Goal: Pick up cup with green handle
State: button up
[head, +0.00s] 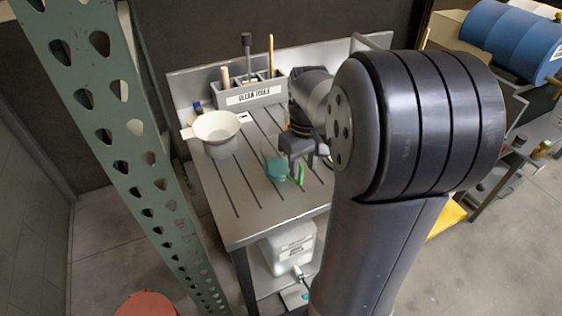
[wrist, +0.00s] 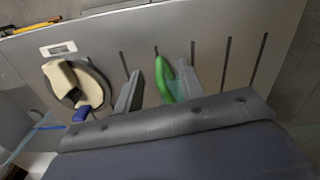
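The cup (head: 276,169) is teal, with a bright green handle (head: 299,172), and stands on the grooved grey worktop under my gripper (head: 298,158). In the wrist view, the green handle (wrist: 166,82) lies between my two fingers (wrist: 158,90), nearer the right one. A gap shows between the handle and the left finger, so my gripper is open. The cup's body is mostly hidden in the wrist view. Whether the right finger touches the handle cannot be told.
A cream bowl (head: 216,127) with a side tab stands left on the worktop (head: 245,205). A grey "CLEAN TOOLS" holder (head: 252,96) with upright tools stands at the back. A green perforated post (head: 125,130) rises at left. The front left worktop is clear.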

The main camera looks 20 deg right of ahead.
aim_at(300, 184)
jog(key=shift+w+f, duration=0.15)
jog(key=shift+f, duration=1.2)
jog(key=shift+w+f, duration=0.15)
jog(key=shift+f, duration=1.2)
jog(key=shift+c, duration=0.5)
grip_shut()
